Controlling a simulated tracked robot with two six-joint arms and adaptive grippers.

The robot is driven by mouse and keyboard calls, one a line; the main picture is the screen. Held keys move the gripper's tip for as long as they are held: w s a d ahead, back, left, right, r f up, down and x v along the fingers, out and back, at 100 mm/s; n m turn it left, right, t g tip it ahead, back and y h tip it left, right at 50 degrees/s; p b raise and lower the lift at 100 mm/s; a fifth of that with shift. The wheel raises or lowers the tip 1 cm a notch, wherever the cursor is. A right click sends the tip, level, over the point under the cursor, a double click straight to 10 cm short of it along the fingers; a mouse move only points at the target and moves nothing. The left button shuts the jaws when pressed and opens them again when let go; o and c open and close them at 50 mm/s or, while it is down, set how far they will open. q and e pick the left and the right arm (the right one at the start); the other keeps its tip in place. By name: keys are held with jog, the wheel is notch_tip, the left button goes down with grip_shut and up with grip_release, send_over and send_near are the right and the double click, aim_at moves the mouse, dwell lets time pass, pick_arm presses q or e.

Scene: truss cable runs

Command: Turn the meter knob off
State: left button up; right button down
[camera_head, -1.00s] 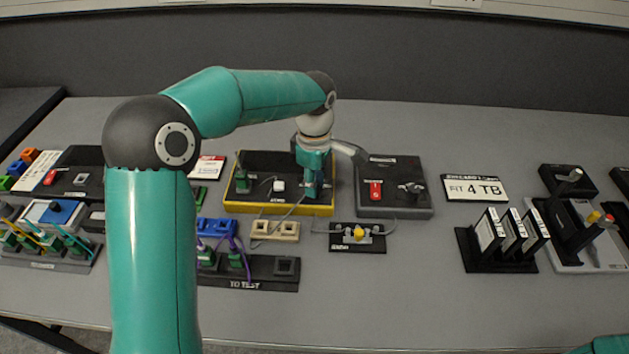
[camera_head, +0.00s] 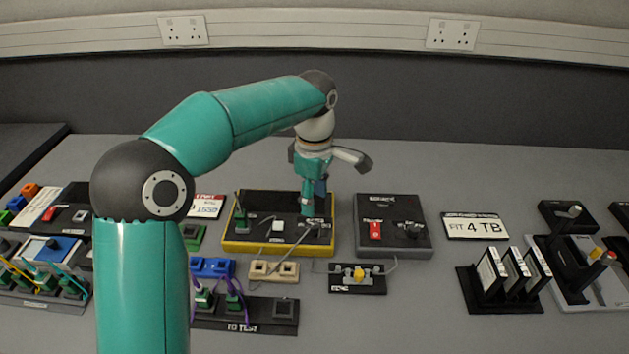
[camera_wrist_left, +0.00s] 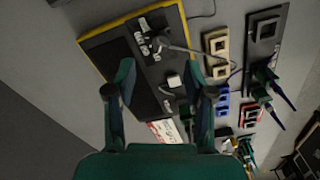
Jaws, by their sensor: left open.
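A white and blue box (camera_head: 50,248) with a small dark knob, probably the meter, lies at the far left in the head view; its setting is too small to read. My left gripper (camera_head: 313,198) points down over the right part of a black board with a yellow edge (camera_head: 275,250), well to the right of that box. In the left wrist view my left gripper (camera_wrist_left: 160,92) has its two fingers wide apart with nothing between them. The same board (camera_wrist_left: 122,55) shows behind the fingers, with a white block (camera_wrist_left: 175,81) and small fittings. My right gripper is out of view.
Right of the yellow-edged board is a dark box with a red switch (camera_head: 375,230). A socket strip with plugs (camera_head: 262,315) and beige sockets (camera_head: 273,271) lie in front. A card rack (camera_head: 505,280) stands at right. The table behind the boards is clear.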

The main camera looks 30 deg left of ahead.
pick_arm(q)
jog(key=shift+r, duration=2.15)
